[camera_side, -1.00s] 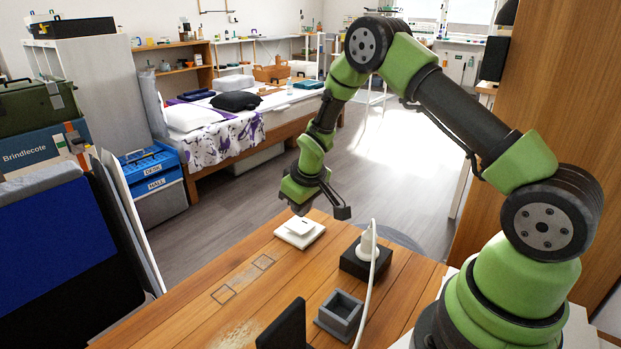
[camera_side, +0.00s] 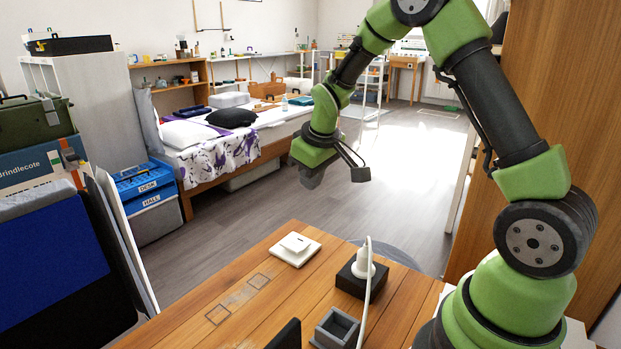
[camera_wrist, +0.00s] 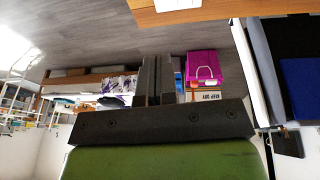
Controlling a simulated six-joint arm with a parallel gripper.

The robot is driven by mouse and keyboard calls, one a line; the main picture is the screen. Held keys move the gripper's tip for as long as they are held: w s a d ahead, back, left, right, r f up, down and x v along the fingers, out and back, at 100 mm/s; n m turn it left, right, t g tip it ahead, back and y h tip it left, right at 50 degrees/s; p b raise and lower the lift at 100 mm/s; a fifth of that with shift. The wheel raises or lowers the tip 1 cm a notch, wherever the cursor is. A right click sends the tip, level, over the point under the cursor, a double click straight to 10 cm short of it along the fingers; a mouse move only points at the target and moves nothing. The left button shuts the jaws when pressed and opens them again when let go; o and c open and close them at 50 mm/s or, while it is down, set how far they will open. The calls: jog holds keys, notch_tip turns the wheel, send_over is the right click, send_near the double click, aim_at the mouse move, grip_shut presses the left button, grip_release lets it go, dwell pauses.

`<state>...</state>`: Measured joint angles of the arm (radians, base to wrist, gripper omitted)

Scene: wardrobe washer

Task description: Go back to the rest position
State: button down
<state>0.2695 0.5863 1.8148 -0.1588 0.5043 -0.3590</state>
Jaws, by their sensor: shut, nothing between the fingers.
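My gripper (camera_side: 312,176) hangs in the air beyond the far edge of the wooden table, above floor level and clear of everything. It holds nothing. In the wrist view its two dark fingers (camera_wrist: 152,80) stand side by side, pressed together. The white square plate with a raised white piece (camera_side: 295,249) lies on the table's far end, below my gripper and apart from it.
On the table (camera_side: 190,335) stand a black block (camera_side: 350,282) with a white plug (camera_side: 363,262) and cable, a grey open box (camera_side: 337,328) and a dark upright piece (camera_side: 286,336). A wooden panel (camera_side: 560,110) rises behind my arm. Open floor lies beyond.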

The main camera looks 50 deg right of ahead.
jog(key=s+a+r+m+t+y, duration=0.1)
jog(key=s+a+r, duration=0.4)
jog(key=s+r, duration=0.2)
jog(key=s+a+r+m+t+y, duration=0.1)
jog(key=s+a+r+m+t, duration=0.1)
jog(key=s+a+r, duration=0.5)
jog(key=s+r+y, duration=0.1)
jog(key=s, duration=0.6)
jog(key=shift+a+m+t, duration=0.4)
